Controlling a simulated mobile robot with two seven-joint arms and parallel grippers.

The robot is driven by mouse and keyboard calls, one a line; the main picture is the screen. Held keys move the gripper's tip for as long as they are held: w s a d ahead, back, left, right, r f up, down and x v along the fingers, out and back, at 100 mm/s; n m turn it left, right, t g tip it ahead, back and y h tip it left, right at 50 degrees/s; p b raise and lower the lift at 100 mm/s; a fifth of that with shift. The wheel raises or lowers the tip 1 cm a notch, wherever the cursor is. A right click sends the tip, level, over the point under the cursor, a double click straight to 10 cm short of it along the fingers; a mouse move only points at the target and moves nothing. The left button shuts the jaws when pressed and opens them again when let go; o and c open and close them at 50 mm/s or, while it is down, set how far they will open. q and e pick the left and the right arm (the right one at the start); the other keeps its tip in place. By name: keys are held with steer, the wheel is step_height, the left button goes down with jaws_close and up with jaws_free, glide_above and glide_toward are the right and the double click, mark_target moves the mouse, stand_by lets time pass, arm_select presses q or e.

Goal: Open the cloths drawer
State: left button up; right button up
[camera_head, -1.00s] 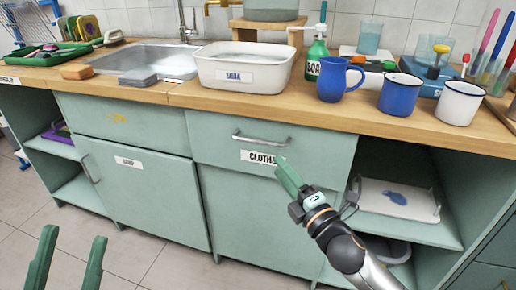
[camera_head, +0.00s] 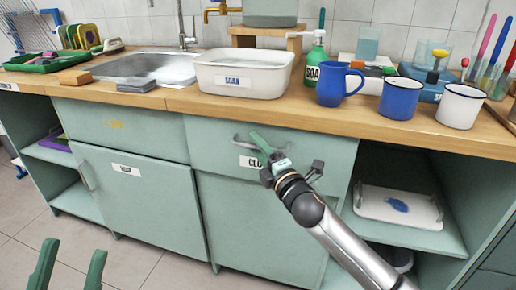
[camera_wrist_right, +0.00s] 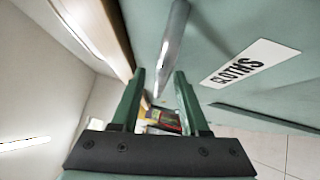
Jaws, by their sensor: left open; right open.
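The cloths drawer (camera_head: 212,155) is a pale green front under the counter, and it looks shut. Its grey bar handle (camera_head: 238,139) is partly hidden behind my right gripper (camera_head: 260,142), which also covers part of the "CLOTHS" label (camera_head: 248,162). In the right wrist view, the handle (camera_wrist_right: 173,40) lies just beyond the open, empty fingers (camera_wrist_right: 160,75), roughly in line with the gap between them. The label (camera_wrist_right: 245,64) shows whole there. I cannot tell whether the fingers touch the handle. My left gripper (camera_head: 74,248) is open and empty at the lower left, away from the cabinets.
Above the drawer, a white soak tub (camera_head: 245,78) and a blue mug (camera_head: 338,84) stand on the wooden counter (camera_head: 270,112). A soap cupboard (camera_head: 140,200) is to the left. An open shelf with a white tray (camera_head: 400,207) is to the right.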

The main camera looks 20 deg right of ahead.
jaws_close()
stand_by(0.3)
stand_by(1.1)
